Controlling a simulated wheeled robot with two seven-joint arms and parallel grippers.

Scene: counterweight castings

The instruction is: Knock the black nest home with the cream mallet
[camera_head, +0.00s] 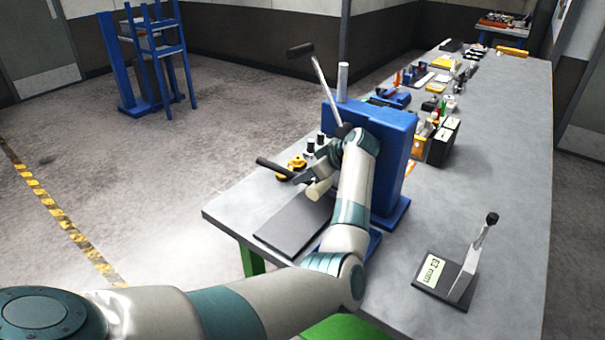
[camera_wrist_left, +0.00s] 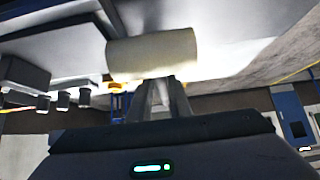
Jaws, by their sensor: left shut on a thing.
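The cream mallet's head (camera_head: 319,190) is a pale cylinder beside the blue press, above the dark plate. Its dark handle (camera_head: 272,167) points left. In the wrist view the cream head (camera_wrist_left: 150,56) lies across the view just beyond my fingers. My left gripper (camera_head: 308,177) is shut on the mallet; its fingers also show in the wrist view (camera_wrist_left: 161,98). I cannot pick out the black nest for certain; my arm covers much of the press front. My right gripper is not in view.
The blue press (camera_head: 398,150) stands close behind my left arm, its lever (camera_head: 325,85) raised. A dark flat plate (camera_head: 296,222) lies at the table's left edge. Yellow parts (camera_head: 290,168) sit near the handle.

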